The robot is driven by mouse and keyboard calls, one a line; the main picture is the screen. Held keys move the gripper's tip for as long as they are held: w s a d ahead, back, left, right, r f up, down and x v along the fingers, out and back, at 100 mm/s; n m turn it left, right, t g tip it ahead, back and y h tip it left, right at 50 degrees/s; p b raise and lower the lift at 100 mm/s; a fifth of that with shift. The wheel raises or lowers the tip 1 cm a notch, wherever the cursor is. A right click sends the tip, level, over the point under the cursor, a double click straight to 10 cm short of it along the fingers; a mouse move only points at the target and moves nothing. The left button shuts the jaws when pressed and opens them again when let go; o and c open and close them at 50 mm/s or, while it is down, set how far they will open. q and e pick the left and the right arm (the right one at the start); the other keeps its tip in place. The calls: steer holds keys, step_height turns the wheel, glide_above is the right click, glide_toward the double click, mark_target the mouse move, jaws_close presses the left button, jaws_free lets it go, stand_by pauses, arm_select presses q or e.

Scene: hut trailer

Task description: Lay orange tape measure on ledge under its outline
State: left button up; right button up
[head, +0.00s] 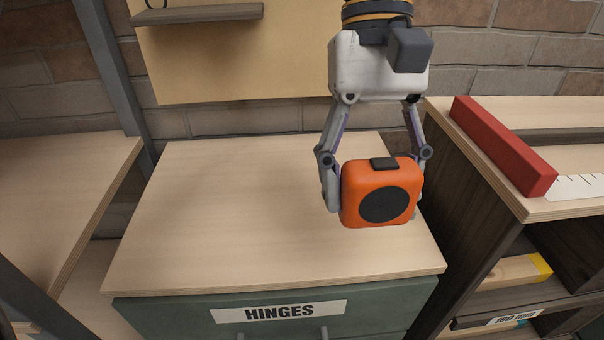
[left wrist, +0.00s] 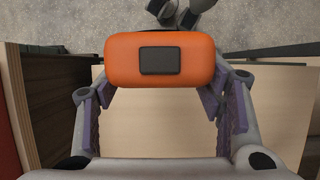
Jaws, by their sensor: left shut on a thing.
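The orange tape measure (head: 403,208) has a black round face and a dark button on top. My left gripper (head: 376,190) is shut on it, one finger on each side, and holds it over the right front part of the cabinet top. In the left wrist view the tape measure (left wrist: 200,62) sits between the purple-padded fingers of the gripper (left wrist: 160,95). A small ledge (head: 197,13) is fixed to the tan board (head: 225,62) at the upper left. No outline for the tape measure can be made out. My right gripper is not in view.
The wooden cabinet top (head: 220,210) is otherwise bare, above a green drawer labelled HINGES (head: 280,311). A red bar (head: 500,145) lies on the shelf unit at the right. A grey post (head: 108,65) stands left of the board, with another wooden surface (head: 60,190) beyond it.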

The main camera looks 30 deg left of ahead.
arm_select(q)
steer(key=a+f, duration=0.3)
steer(key=a, duration=0.6)
glide_above(274, 234)
steer(key=w, duration=0.1)
steer(key=f, duration=0.5)
steer(key=shift+d+f+b, duration=0.15)
steer(key=shift+d+b, duration=0.1)
steer(key=shift+b, duration=0.05)
steer(key=shift+w+a+f, duration=0.1)
steer(key=shift+a+f, duration=0.1)
steer(key=shift+f, duration=0.05)
steer(key=f, duration=0.4)
steer(key=shift+a, duration=0.4)
steer(key=shift+w, duration=0.1)
steer(key=shift+c, duration=0.7)
steer(key=o, duration=1.6)
steer(key=shift+r, duration=0.1)
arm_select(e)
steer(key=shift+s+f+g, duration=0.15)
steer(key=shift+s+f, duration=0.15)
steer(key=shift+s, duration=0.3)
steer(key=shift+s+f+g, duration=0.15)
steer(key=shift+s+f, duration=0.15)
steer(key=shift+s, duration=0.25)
arm_select(q)
steer(key=shift+r, duration=0.1)
